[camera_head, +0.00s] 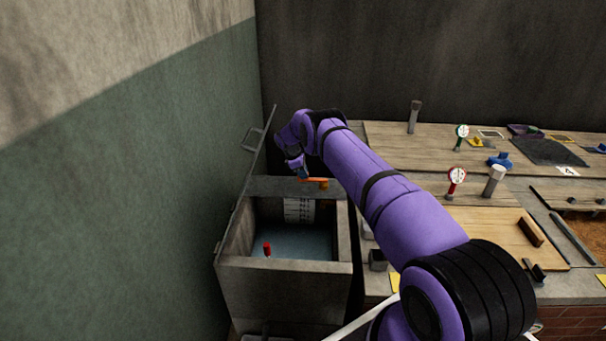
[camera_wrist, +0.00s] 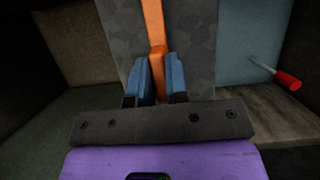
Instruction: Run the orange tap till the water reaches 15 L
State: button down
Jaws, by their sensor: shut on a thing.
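The orange tap (camera_head: 314,182) sits at the back rim of a grey stone tank, and its orange lever (camera_wrist: 153,32) also shows in the wrist view. My gripper (camera_wrist: 158,75) has its blue fingers on both sides of the lever and is shut on it. In the head view my gripper (camera_head: 301,168) is small beside the tap. The tank (camera_head: 285,267) holds bluish water (camera_head: 300,243). A white scale (camera_head: 299,209) stands on its back inner wall; its marks are too small to read. No stream from the tap can be made out.
A red-handled thing (camera_head: 267,249) shows at the tank's front, also in the wrist view (camera_wrist: 289,80). A raised lid (camera_head: 248,180) leans by the left wall. A wooden worktop (camera_head: 395,145) with gauges (camera_head: 456,178) lies to the right.

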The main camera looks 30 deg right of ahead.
jog(key=shift+w, duration=0.1)
dwell(0.4)
jog(key=c, duration=1.1)
grip_release()
jog(key=shift+r, duration=0.5)
jog(key=r, duration=0.2)
jog(key=shift+s+r, duration=0.35)
jog(key=s+a, duration=0.1)
jog(key=s, duration=0.4)
jog(key=s+a+r, duration=0.1)
jog(key=s+a, duration=0.1)
jog(key=s, duration=0.2)
jog(key=s+a, duration=0.1)
jog(key=s, duration=0.4)
jog(key=shift+s+a+r, duration=0.15)
jog(key=shift+s, duration=0.15)
